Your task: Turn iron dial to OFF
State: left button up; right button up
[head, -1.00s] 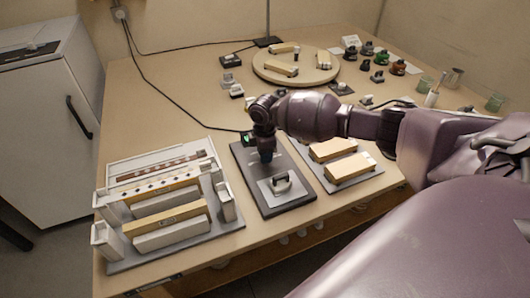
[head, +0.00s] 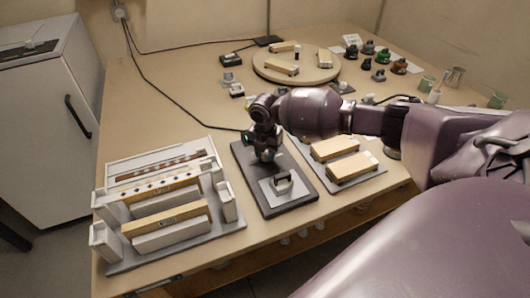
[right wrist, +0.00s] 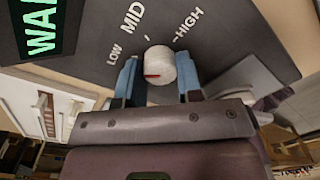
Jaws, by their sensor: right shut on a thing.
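The iron dial is a round, pale knob (right wrist: 160,66) with a red mark, on a dark panel (right wrist: 90,45). LOW, MID and HIGH are printed around it, and the red mark is on the knob's left side in the right wrist view. The blue fingers of my right gripper (right wrist: 160,82) are on either side of the knob, shut on it. In the head view my right gripper (head: 266,155) is over the dark station (head: 290,206) and hides the dial. My left gripper is not in view.
A green lit display (right wrist: 40,32) is partly visible beside the dial. A grey rack (head: 222,228) is to the left of the station. A tray with two wooden-topped blocks (head: 333,148) is close on the right. A round board (head: 266,72) stands behind.

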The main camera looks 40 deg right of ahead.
jog(key=n, duration=0.3)
jog(key=shift+f, duration=0.15)
jog(key=n+b, duration=0.1)
jog(key=n, duration=0.1)
jog(key=shift+n, duration=0.3)
jog(key=n, duration=0.3)
jog(key=shift+b, duration=0.4)
jog(key=shift+n, duration=1)
